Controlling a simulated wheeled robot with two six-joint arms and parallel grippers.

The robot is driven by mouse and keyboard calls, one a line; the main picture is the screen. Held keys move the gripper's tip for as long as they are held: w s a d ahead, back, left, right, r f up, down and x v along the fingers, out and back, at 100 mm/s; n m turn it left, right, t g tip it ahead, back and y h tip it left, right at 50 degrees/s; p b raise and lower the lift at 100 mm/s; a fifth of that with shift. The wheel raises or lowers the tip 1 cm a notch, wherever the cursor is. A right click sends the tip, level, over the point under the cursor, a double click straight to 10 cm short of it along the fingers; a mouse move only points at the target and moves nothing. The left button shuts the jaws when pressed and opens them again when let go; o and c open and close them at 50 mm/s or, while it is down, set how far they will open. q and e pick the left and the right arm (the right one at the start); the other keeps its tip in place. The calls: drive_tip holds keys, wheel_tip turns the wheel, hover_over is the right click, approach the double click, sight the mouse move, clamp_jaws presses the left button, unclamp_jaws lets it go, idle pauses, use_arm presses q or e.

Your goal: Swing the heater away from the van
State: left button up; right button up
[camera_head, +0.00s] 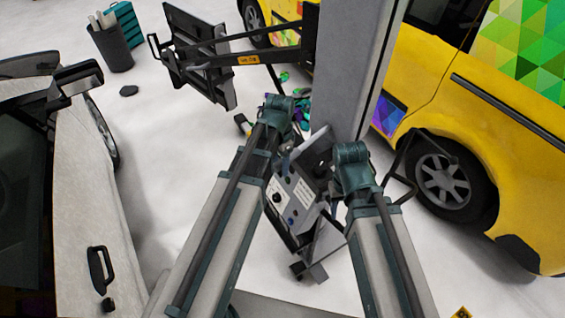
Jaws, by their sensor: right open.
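The yellow van (425,95) stands right of the column. My left gripper (287,150) is mostly hidden by its own wrist, below and right of the heater, apart from it in the picture; its jaws cannot be made out.
A grey box with knobs (293,195) sits at the column's foot, between my arms. A light-coloured car (85,200) fills the left edge. A dark bin with rolls (112,47) and a teal crate (127,20) stand at the back left. White floor lies open below the heater.

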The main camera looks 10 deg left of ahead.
use_arm(q)
drive_tip(key=shift+o, duration=1)
drive_tip(key=shift+a, duration=0.1)
drive_tip(key=shift+w+d, duration=0.1)
drive_tip(key=shift+d, duration=0.1)
drive_tip(key=shift+r, duration=0.1)
wheel_tip(320, 180, up, 10)
drive_tip(key=p, duration=1)
